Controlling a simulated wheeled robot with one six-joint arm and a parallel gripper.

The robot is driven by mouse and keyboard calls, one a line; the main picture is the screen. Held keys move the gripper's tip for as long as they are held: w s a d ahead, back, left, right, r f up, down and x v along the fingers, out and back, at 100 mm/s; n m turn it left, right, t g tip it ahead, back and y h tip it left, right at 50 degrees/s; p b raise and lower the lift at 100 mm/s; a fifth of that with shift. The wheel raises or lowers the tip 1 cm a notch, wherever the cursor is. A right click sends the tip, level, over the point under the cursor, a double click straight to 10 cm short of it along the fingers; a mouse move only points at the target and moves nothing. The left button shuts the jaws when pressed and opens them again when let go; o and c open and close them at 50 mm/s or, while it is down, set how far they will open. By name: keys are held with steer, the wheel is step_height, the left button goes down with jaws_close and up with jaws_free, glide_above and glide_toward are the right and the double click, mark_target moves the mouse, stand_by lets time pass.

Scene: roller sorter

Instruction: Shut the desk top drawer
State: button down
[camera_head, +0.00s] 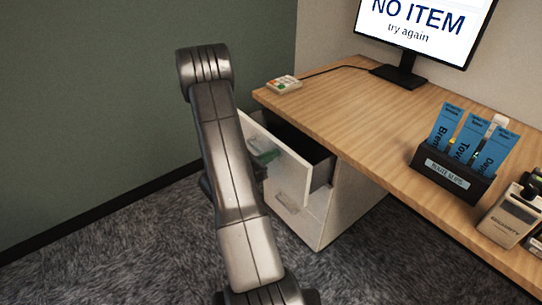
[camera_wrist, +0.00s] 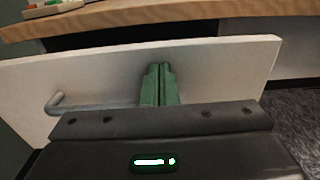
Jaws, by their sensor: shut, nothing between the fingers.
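The desk top drawer (camera_head: 290,172) stands pulled out under the left end of the wooden desk, with its dark inside showing. In the wrist view its white front (camera_wrist: 218,75) fills the middle, with a grey bar handle (camera_wrist: 85,104) at the left. My gripper (camera_wrist: 160,72) is shut and empty, its green fingers in front of the drawer face, to the right of the handle's bent end. I cannot tell whether the fingertips touch the face. In the head view my arm partly hides the gripper (camera_head: 265,152) and the drawer's left part.
A lower drawer (camera_head: 296,217) in the white cabinet is shut. On the desk (camera_head: 345,105) are a small keypad (camera_head: 284,84), a monitor (camera_head: 420,28) reading "NO ITEM try again", a black holder (camera_head: 448,178) with blue slips and a beige device (camera_head: 508,218). Carpet is clear at the left.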

steer(key=b+x, duration=0.2)
steer(key=x, duration=1.2)
steer(key=shift+w+d+r, duration=0.1)
steer(key=shift+r, duration=0.05)
